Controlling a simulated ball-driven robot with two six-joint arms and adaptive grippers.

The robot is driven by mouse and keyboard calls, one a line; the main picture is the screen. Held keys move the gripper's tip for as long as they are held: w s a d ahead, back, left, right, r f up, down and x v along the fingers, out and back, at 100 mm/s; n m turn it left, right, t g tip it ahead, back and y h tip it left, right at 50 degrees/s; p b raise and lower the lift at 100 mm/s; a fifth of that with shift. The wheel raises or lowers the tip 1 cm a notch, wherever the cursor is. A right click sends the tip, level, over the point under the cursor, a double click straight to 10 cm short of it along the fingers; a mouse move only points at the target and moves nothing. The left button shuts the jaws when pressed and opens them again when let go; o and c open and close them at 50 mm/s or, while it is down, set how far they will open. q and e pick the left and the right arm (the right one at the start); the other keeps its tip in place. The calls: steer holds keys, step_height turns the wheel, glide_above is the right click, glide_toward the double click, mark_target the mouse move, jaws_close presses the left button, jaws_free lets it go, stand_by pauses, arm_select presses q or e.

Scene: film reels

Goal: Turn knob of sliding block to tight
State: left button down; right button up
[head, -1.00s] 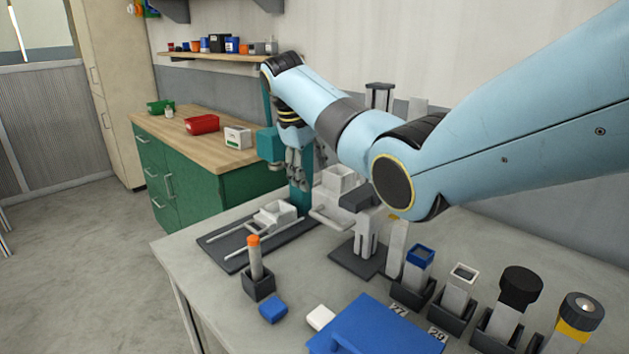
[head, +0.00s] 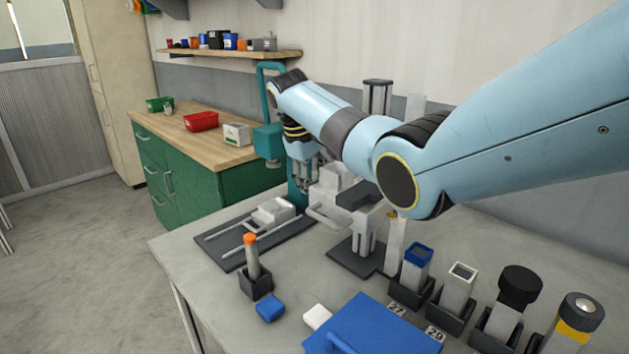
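A white sliding block (head: 270,213) sits on two pale rails over a dark base plate (head: 234,256) at the left of the grey table. I cannot make out its knob or the knob's setting. My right arm comes in from the right, and its gripper (head: 304,174) points down behind and right of the block, above the table and apart from the block. The gripper's fingers are small, dark and partly overlapped by the equipment around them, so I cannot tell whether they are open. My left gripper is not in view.
A teal stand (head: 297,192) rises behind the gripper. A white-and-grey device (head: 352,205) stands close to its right. An orange-capped tube (head: 251,257) stands in front of the block. A blue case (head: 372,330) and several tube holders fill the front right.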

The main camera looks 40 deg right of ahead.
jaws_close()
steer(key=shift+a+h+p, duration=0.2)
steer(key=shift+h+p, duration=0.4)
steer(key=shift+h, duration=0.2)
steer(key=shift+a+h+p, duration=0.1)
steer(key=shift+h+p, duration=0.2)
steer(key=shift+h, duration=0.4)
steer(key=shift+f+h, duration=0.15)
steer(key=shift+h, duration=0.35)
steer(key=shift+a+f+t+h+b, duration=0.1)
steer(key=shift+f+t+h+b, duration=0.15)
steer(key=shift+h+b, duration=0.45)
steer(key=h+b, duration=0.5)
steer(key=b, duration=0.1)
steer(key=shift+a+f+t+h, duration=0.1)
steer(key=shift+f+t+h, duration=0.2)
steer(key=shift+h, duration=0.1)
steer(key=shift+r+h+b, duration=0.15)
steer(key=shift+h+b, duration=0.45)
steer(key=shift+b, duration=0.55)
